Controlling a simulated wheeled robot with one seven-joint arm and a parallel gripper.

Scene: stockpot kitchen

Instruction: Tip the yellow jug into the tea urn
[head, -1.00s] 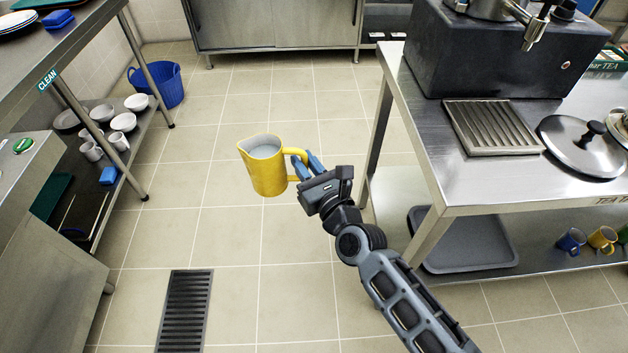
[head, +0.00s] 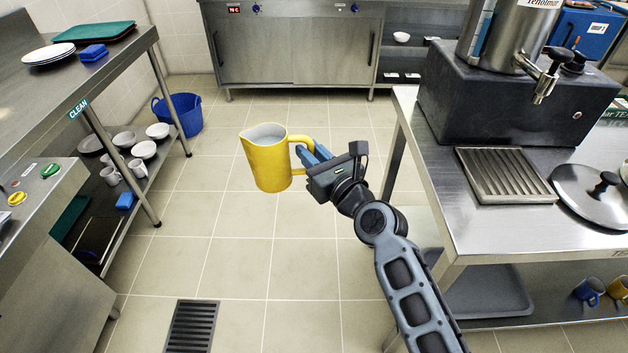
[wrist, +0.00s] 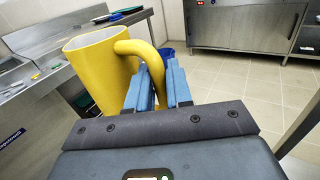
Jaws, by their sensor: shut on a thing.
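The yellow jug (head: 268,163) hangs upright in the air over the floor, with pale contents visible inside its rim. My gripper (head: 308,157) is shut on its handle, to the right of the jug body. In the wrist view the jug (wrist: 98,68) is at the upper left and its handle runs to my blue fingertips (wrist: 158,85). The tea urn (head: 520,35) is a steel cylinder with a tap, standing on a dark block (head: 490,105) on the right-hand table. Its top is cut off by the picture edge. The jug is apart from it, to its left.
The steel table (head: 560,235) on the right carries a drip tray (head: 503,176) and a lid with a black knob (head: 592,190). A steel bench (head: 35,90) with a lower shelf of bowls stands left. A blue bucket (head: 180,117) stands on the floor. The middle floor is clear.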

